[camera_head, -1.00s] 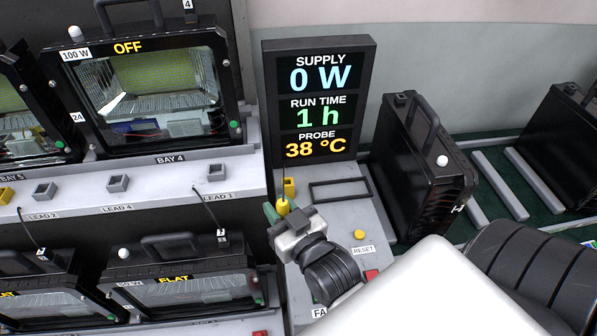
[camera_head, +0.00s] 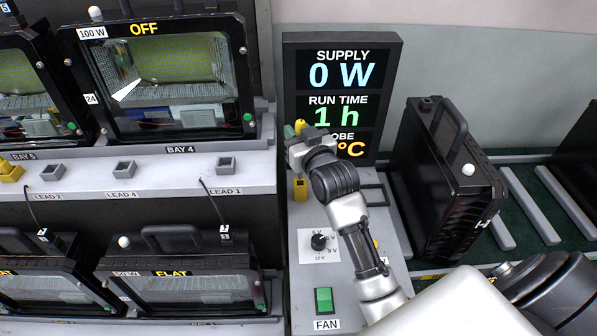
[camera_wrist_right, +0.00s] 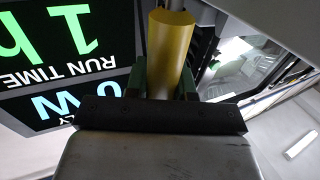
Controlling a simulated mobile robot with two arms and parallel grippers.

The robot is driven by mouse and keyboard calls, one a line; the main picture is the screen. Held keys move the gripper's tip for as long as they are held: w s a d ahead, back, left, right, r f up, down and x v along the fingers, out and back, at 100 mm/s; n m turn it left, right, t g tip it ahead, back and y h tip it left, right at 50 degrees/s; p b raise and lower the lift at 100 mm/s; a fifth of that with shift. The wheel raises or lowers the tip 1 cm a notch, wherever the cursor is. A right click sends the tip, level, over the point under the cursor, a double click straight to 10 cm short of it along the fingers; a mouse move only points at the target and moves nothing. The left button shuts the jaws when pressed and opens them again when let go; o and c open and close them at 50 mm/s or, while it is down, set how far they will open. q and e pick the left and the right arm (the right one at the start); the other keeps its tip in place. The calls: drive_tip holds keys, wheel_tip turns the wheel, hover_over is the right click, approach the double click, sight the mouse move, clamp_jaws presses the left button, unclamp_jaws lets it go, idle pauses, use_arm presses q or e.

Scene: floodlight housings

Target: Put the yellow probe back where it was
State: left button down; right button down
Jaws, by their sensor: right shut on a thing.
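The yellow probe (camera_head: 300,127) is held in my right gripper (camera_head: 296,132), in front of the lower left of the display. In the right wrist view the probe (camera_wrist_right: 171,50) stands between the two green fingers, which are shut on it. A yellow holder (camera_head: 300,189) sits on the grey console (camera_head: 301,270) below the gripper in the head view, apart from the probe. Another yellow holder (camera_head: 10,172) is at the far left of the shelf. The probe's lower part is hidden by the gripper. My left gripper is not in view.
The display (camera_head: 342,75) rises behind my right gripper. A dark floodlight housing (camera_head: 440,180) stands to the right. The BAY 4 housing (camera_head: 165,80) is at upper left, above a shelf with grey sockets (camera_head: 226,166). A knob (camera_head: 318,242) and green FAN switch (camera_head: 324,300) are on the console.

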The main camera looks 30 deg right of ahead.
wheel_tip(320, 180, down, 7)
drive_tip(key=shift+r, duration=0.2)
drive_tip(key=shift+f, duration=0.1)
drive_tip(key=c, duration=1)
unclamp_jaws()
drive_tip(key=shift+o, duration=0.2)
drive_tip(key=shift+s, duration=0.1)
drive_tip(key=s+b, duration=0.1)
drive_tip(key=s, duration=1)
drive_tip(key=shift+s+a, duration=0.35)
drive_tip(key=shift+s, duration=0.05)
